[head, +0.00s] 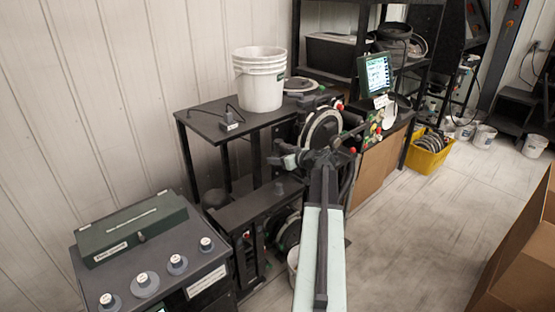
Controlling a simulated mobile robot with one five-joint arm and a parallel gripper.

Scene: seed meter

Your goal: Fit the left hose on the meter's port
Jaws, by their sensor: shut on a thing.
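The seed meter (322,126) is a round black disc housing with a pale rim, on the dark stand at the middle of the head view. My gripper (338,143) is at the far end of my arm, right in front of the meter's lower right side. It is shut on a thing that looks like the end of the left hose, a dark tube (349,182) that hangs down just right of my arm. The jaws are small and partly hidden by my wrist. The meter's port cannot be made out, nor whether the hose touches it.
A white bucket (259,83) stands on the dark table (205,118) left of the meter. A lit screen (376,74) and coloured knobs (376,128) are to the right. A control box (150,275) is at front left. The floor on the right is clear up to a cardboard box (520,255).

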